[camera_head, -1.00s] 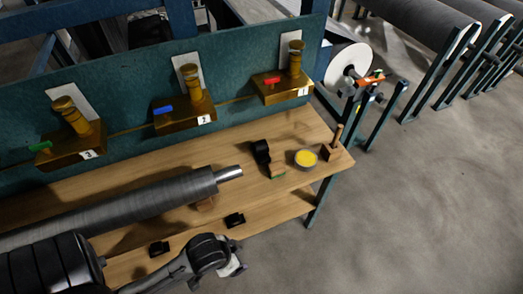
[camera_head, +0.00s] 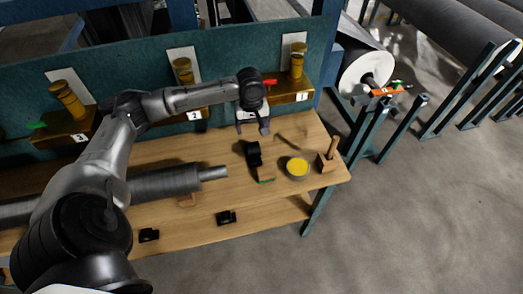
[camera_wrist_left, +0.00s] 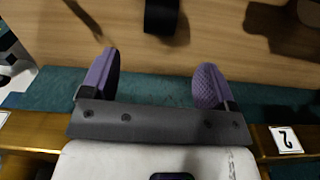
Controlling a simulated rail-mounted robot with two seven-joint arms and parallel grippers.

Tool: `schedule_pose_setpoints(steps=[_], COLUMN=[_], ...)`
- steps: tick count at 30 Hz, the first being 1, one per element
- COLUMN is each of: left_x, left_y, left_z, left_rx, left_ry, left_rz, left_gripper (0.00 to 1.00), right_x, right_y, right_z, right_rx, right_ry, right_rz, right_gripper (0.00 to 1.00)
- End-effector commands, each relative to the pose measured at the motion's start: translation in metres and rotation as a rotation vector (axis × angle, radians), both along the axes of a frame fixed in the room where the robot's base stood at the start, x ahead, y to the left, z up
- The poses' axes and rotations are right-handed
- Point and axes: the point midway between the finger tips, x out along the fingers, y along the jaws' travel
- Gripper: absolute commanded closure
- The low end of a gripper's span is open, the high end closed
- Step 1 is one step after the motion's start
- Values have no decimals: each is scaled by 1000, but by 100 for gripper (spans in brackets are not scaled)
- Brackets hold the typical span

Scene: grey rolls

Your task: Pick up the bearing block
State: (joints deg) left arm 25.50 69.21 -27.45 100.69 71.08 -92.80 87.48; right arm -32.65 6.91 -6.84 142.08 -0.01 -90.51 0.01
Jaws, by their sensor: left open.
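Two small black blocks (camera_head: 226,217) (camera_head: 149,235) lie on the front of the wooden bench, in front of the grey roll; I cannot tell for sure which black part is the bearing block. A black curved piece (camera_head: 253,153) stands on the bench beside a small wood and green block. My left gripper (camera_head: 253,130) is above the back of the bench, open and empty. In the left wrist view its purple fingers (camera_wrist_left: 155,80) are spread apart, with a black piece (camera_wrist_left: 161,16) beyond them at the top. My right gripper is not in view.
The grey roll (camera_head: 165,184) with a metal shaft end lies on the bench at left. A yellow-topped round tin (camera_head: 297,168) and a wooden-handled tool (camera_head: 328,157) stand at right. Brass fixtures line the teal back panel (camera_head: 225,60).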

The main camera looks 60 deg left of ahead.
Motion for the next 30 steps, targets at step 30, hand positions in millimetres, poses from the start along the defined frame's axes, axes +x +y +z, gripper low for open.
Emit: schedule_pose_setpoints(steps=[30], left_x=[0], left_y=[8], left_z=[-92], left_rx=[-7], left_ry=[7], left_rz=[61], left_gripper=[19], right_x=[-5], right_y=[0], right_z=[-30], right_rx=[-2], right_ry=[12], right_rz=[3], right_gripper=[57])
